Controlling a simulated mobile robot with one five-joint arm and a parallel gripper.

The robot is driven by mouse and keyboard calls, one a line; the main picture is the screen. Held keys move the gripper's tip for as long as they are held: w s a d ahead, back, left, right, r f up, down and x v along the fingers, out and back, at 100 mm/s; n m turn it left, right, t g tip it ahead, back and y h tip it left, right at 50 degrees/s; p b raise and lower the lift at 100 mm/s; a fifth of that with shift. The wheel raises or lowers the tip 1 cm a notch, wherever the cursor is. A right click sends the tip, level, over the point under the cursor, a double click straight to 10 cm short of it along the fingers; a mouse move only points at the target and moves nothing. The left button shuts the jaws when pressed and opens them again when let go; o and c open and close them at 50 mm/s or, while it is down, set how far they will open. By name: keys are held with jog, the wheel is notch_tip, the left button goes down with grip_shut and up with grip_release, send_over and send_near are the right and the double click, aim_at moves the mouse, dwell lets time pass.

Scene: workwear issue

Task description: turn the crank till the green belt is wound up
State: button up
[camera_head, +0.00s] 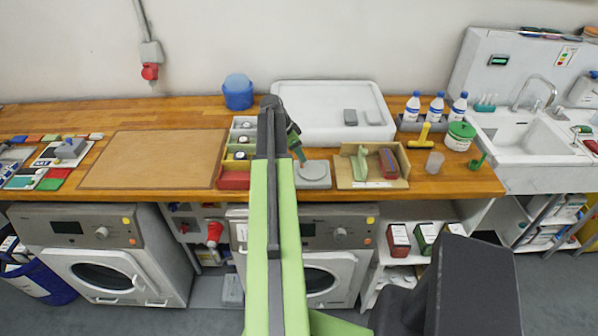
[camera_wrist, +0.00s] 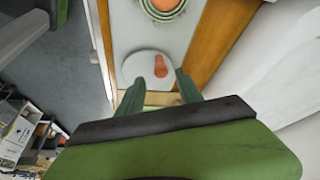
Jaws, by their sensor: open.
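The crank shows in the wrist view as a pale grey disc with an orange-red grip (camera_wrist: 160,66) standing on it, on a light grey plate. Beyond it, cut off by the top edge, is a round coil with a green rim and orange middle (camera_wrist: 164,5), perhaps the green belt. In the head view a grey plate with a round disc (camera_head: 314,173) sits on the counter, partly behind my arm. My gripper (camera_wrist: 158,84) is open, its two dark green fingers apart near the grip, which appears between and beyond them. It also shows in the head view (camera_head: 298,150).
A wooden tray (camera_head: 343,184) with a green item and a red-blue item lies right of the plate. A brown board (camera_head: 150,160) and small compartments are to the left. A white bin lid or tray (camera_head: 320,105) lies behind. Bottles (camera_head: 437,107) and a sink stand farther right.

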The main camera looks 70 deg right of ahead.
aim_at(312, 166)
jog(key=b+x, duration=0.1)
jog(key=x, duration=0.1)
jog(key=shift+s+f, duration=0.1)
jog(key=shift+f, duration=0.25)
jog(key=shift+d+r, duration=0.1)
jog(key=shift+r, duration=0.05)
